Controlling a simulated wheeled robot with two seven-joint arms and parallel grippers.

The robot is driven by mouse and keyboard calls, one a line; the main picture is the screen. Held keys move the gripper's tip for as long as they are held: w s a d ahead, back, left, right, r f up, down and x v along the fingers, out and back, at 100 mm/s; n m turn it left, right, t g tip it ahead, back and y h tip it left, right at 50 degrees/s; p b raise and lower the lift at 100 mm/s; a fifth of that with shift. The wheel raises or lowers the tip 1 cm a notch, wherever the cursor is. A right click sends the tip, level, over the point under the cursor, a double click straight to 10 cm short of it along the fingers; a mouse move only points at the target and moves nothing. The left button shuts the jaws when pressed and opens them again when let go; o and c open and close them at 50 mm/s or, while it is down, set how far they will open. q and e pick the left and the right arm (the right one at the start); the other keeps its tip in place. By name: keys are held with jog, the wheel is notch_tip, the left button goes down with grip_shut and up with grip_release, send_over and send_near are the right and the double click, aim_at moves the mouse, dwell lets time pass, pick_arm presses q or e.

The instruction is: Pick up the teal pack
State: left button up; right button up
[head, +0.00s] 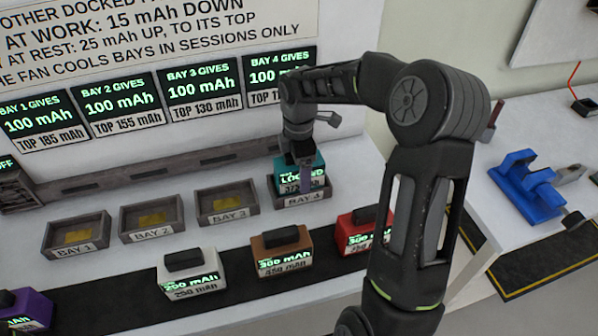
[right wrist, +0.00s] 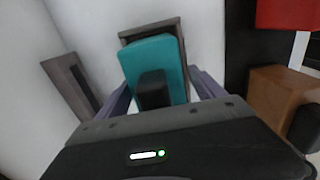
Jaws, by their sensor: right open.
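The teal pack (head: 289,180) sits in the bay 4 dock (head: 318,198) at the right end of the row of bays. Its small screen seems to read LOCKED. In the right wrist view the teal pack (right wrist: 174,62) shows from above, with its black handle (right wrist: 153,90) towards me. My right gripper (head: 303,158) is right over the pack. Its two fingers (right wrist: 160,92) are open, one on each side of the handle. Whether they touch it I cannot tell. My left gripper is in neither view.
Bays 1 (head: 50,233), 2 (head: 128,222) and 3 (head: 204,211) stand empty to the left. White (head: 190,275), brown (head: 282,252), red (head: 352,240) and purple (head: 28,312) packs stand on the black strip in front. A blue fixture (head: 530,190) is at the right.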

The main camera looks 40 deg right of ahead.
grip_shut()
dwell(0.8)
